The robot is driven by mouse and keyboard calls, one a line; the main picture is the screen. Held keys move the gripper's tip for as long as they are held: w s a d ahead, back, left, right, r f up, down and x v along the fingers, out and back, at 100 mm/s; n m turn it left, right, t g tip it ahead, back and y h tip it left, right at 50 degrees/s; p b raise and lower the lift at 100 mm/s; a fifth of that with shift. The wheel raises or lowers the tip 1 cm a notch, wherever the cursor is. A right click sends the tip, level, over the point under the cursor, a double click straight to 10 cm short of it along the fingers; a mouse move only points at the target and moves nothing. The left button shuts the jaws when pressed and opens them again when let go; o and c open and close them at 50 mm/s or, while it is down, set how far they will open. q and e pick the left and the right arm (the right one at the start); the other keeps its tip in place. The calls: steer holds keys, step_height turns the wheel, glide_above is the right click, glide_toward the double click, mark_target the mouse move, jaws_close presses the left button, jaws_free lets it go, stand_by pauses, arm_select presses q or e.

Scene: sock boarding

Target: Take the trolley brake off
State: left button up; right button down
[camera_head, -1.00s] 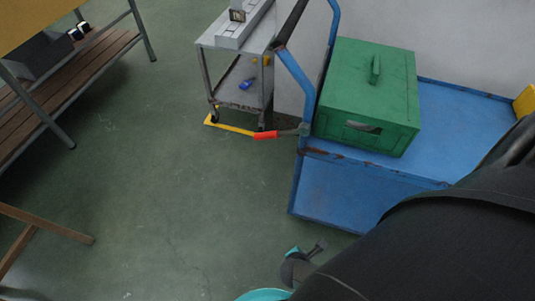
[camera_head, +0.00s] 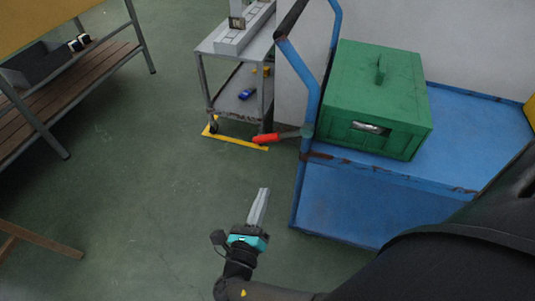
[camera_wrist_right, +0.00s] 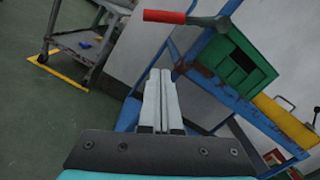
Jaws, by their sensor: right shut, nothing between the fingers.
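The blue trolley (camera_head: 340,205) stands at the right with its tall blue handle rail (camera_head: 311,85). A lever with a red grip (camera_head: 266,138) sticks out to the left from the trolley's handle end; it also shows in the right wrist view (camera_wrist_right: 165,17). My right gripper (camera_head: 263,192) is shut and empty, below and apart from the red grip, over open floor. In the right wrist view its closed fingers (camera_wrist_right: 160,78) point toward the trolley, with the red grip above them. My left gripper is not in view.
A green box (camera_head: 375,98) sits on the trolley. A grey cart (camera_head: 240,90) stands just left of the handle, inside a yellow floor marking (camera_head: 235,138). A slatted bench (camera_head: 75,80) is at the left. The floor between is clear.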

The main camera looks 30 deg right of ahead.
mark_target(280, 136)
steer(key=shift+d, duration=0.1)
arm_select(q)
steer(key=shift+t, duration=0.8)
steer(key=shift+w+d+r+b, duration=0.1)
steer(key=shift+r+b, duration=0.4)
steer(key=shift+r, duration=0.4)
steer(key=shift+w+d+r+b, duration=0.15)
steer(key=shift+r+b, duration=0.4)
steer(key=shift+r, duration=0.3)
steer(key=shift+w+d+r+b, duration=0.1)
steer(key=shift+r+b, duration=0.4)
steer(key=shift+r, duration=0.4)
arm_select(e)
steer(key=w+d+r, duration=0.3)
steer(key=w+d, duration=0.3)
steer(key=w, duration=0.2)
steer(key=shift+w+d+r, duration=0.3)
steer(key=shift+r, duration=0.05)
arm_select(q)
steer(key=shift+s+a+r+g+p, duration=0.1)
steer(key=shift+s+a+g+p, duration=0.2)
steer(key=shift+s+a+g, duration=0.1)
arm_select(e)
steer(key=shift+w+a+r+m, duration=0.2)
steer(key=shift+r+m, duration=0.1)
steer(key=shift+m, duration=0.1)
